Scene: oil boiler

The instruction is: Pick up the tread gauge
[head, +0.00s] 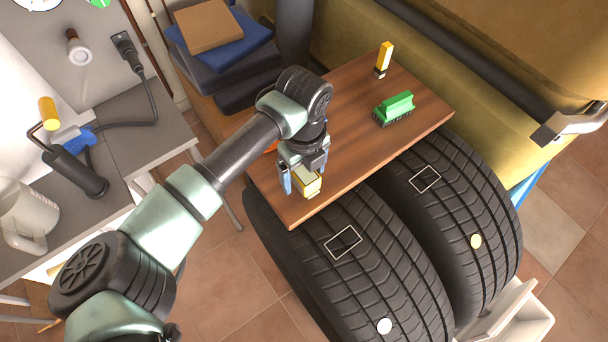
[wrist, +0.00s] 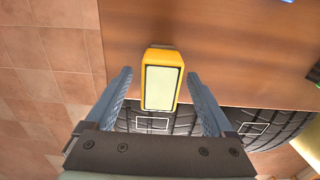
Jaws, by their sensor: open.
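A yellow block-shaped device with a pale screen-like face, which looks like the tread gauge (wrist: 161,82), is near the front-left end of the brown wooden board (head: 345,125). It also shows in the head view (head: 312,187), partly hidden by my gripper (head: 303,180). In the wrist view my gripper (wrist: 158,76) is open, with one blue-grey finger on each side of the gauge. Gaps show between the fingers and its sides, so it is not clamped. I cannot tell the height of the fingertips against it.
The board lies over two black tyres (head: 375,265). Stacked books (head: 215,50) stand to the left. A grey bench (head: 140,140) with tools and a jug is at far left.

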